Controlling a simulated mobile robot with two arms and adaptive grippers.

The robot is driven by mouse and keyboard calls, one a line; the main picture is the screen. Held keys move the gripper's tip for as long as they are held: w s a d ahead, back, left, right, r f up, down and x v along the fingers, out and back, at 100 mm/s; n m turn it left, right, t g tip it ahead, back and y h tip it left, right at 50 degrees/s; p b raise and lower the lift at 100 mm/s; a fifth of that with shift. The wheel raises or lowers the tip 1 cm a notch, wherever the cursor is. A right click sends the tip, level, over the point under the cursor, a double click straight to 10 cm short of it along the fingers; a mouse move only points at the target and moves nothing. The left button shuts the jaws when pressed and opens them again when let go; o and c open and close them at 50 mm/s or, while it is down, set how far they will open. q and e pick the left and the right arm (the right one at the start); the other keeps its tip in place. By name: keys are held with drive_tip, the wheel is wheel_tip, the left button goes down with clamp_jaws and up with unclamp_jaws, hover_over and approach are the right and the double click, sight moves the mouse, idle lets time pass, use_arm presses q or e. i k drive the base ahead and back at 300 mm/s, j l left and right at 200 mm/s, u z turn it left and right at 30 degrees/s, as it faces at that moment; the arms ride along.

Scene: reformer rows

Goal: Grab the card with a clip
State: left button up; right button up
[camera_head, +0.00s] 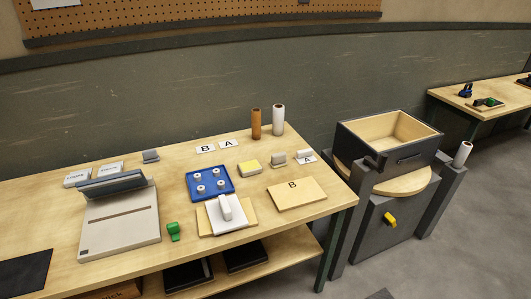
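Near the right end of the wooden table, a small white card marked A (309,160) lies with a grey clip-like block (303,154) at its upper edge. I cannot tell whether the block grips the card. A similar grey block (278,159) stands just to its left. Two more white cards, B (205,149) and A (228,142), lie flat near the back edge with no clip visible on them. Neither of my grippers is in view.
The table (170,168) also holds a blue tray (209,196) with several pegs, a wooden board marked B (315,191), a white plate with a handle (226,212), a green piece (174,232) and a beige device (120,232). A grey-walled open box (402,154) stands right.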

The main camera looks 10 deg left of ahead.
sight(304, 156)
drive_tip(key=i+l+u, duration=0.4)
drive_tip(key=l+u, duration=0.2)
drive_tip(key=i+l+u, duration=0.1)
drive_tip(key=l+u, duration=0.15)
drive_tip(key=l, duration=0.15)
drive_tip(key=i+l+u, duration=0.1)
drive_tip(key=l+u, duration=0.2)
drive_tip(key=l, duration=0.15)
